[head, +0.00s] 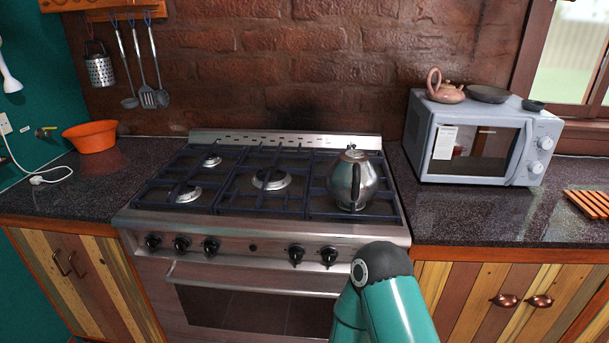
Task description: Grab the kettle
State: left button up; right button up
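A shiny metal kettle (353,181) with a dark handle stands upright on the right side of the gas stove (240,226). Its handle faces toward me. A teal arm link of mine with a black rounded joint rises from the bottom edge, in front of the stove's right end and below the kettle in the picture. It is apart from the kettle. Neither of my grippers shows in the head view.
A white microwave (531,148) stands right of the stove, with a clay teapot (446,93) and dark dishes on top. An orange bowl (90,136) sits on the left counter. Utensils (148,97) hang on the brick wall. A wooden slatted rack (590,203) lies far right.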

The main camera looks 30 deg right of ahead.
aim_at(356, 181)
jog(key=z, duration=0.65)
jog(key=i, duration=0.15)
jog(key=u, duration=2.4)
jog(key=k, duration=1)
jog(key=z, duration=1)
jog(key=i, duration=0.5)
jog(key=z, duration=0.8)
jog(key=k, duration=0.6)
jog(key=z, duration=0.15)
